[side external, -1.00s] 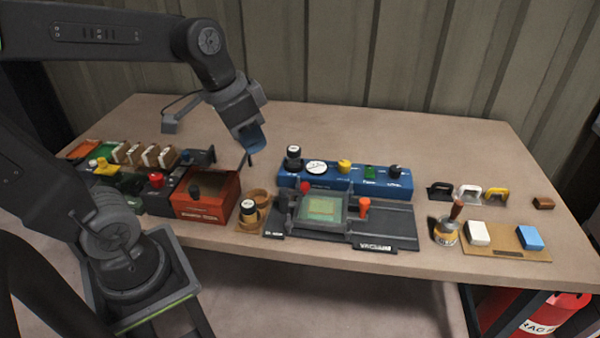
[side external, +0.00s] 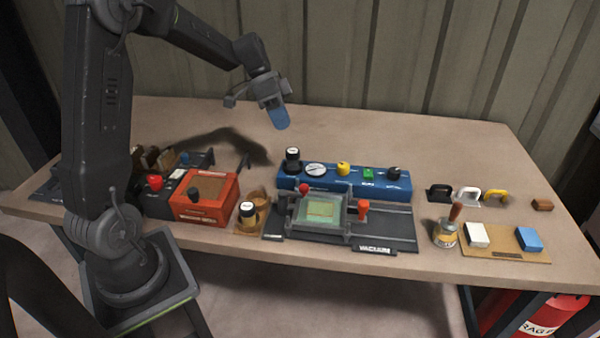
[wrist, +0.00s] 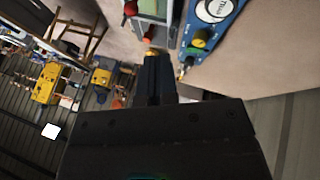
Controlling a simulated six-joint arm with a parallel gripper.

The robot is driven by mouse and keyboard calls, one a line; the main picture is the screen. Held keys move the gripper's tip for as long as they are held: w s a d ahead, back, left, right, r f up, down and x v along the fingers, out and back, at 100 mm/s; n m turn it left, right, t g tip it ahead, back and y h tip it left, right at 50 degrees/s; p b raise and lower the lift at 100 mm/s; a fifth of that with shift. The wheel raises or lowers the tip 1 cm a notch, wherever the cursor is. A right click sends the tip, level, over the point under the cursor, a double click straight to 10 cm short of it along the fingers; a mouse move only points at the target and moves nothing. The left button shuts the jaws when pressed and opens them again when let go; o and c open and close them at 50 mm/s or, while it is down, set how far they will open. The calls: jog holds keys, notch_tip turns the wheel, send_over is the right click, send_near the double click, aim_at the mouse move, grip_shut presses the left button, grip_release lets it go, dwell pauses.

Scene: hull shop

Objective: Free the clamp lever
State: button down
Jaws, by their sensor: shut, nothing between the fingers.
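A dark fixture (side external: 395,230) labelled VACUUM stands at the front middle of the table. It carries a grey-framed green plate (side external: 321,208). A red knob (side external: 304,188) sits at the plate's back left and an upright orange handle (side external: 363,207) at its right; I cannot tell which is the clamp lever. My gripper (side external: 279,118) is shut and empty, its blue fingertips above the table behind the blue panel. Its fingers also show in the wrist view (wrist: 158,72).
A blue panel (side external: 345,184) with knobs and a gauge stands just behind the fixture. Coloured handles (side external: 468,195) and a tin (side external: 445,234) are to the right. The back of the table is clear.

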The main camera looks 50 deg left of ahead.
jog(key=x, duration=0.9)
jog(key=shift+d+f, duration=0.2)
jog(key=d, duration=0.1)
jog(key=s+d+f, duration=0.1)
jog(key=shift+d+f, duration=0.2)
jog(key=shift+d, duration=0.15)
jog(key=shift+s+d+f, duration=0.2)
jog(key=shift+s+d, duration=0.1)
jog(key=shift+d, duration=0.1)
